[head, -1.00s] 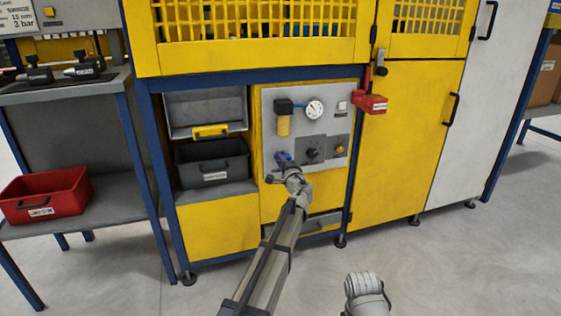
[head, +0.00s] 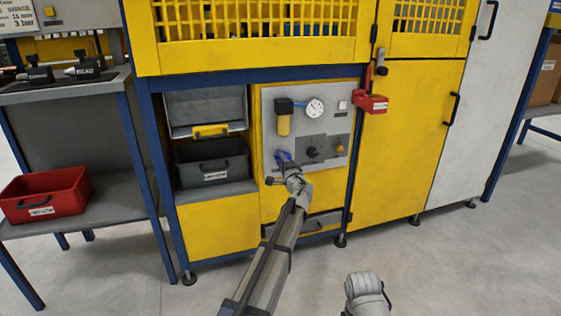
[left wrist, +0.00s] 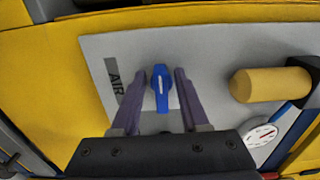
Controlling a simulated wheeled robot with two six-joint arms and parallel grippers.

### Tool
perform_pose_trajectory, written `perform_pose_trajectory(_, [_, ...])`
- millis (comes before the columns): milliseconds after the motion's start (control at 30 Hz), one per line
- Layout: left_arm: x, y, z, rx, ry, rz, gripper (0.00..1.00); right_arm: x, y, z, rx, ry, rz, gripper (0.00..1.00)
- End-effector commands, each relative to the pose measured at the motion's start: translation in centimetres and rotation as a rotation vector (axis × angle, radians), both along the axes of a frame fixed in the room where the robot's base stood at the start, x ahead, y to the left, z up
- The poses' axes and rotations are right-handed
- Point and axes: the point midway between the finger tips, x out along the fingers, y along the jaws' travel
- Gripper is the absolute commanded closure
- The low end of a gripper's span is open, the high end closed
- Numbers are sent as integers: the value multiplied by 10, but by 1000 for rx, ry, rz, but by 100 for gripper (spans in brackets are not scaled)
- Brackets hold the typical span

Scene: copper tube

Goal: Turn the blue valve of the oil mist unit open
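The blue valve (head: 282,156) sits at the lower left of the grey panel (head: 270,118) of the oil mist unit; the gripper partly hides it in the head view. In the left wrist view the blue valve handle (left wrist: 161,88) lies between the two fingers of my left gripper (left wrist: 160,72), lengthwise along them. A gap shows on both sides of the handle, so the gripper is open around it. The left gripper also shows in the head view (head: 279,167), small, at the valve. The right gripper is not in view.
A yellow filter bowl (head: 283,125) and a white gauge (head: 315,108) sit above the valve on the panel. Black and yellow knobs are to its right. A dark bin (head: 212,172) stands in the recess to the left, and a red lockout box (head: 371,104) hangs at the right.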

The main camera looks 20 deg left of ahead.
Motion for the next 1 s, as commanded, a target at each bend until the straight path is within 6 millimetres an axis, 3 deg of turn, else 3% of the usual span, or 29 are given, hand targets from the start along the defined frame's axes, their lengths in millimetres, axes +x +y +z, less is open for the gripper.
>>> perform_pose_trajectory(433, [-7, -5, 0, 2, 0, -1, 50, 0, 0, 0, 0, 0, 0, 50])
perform_pose_trajectory(800, [-53, -35, 0, 1, 1, -3, 50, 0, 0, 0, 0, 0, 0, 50])
perform_pose_trajectory(1000, [-66, -44, 0, 1, 1, -1, 50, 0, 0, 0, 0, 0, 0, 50])
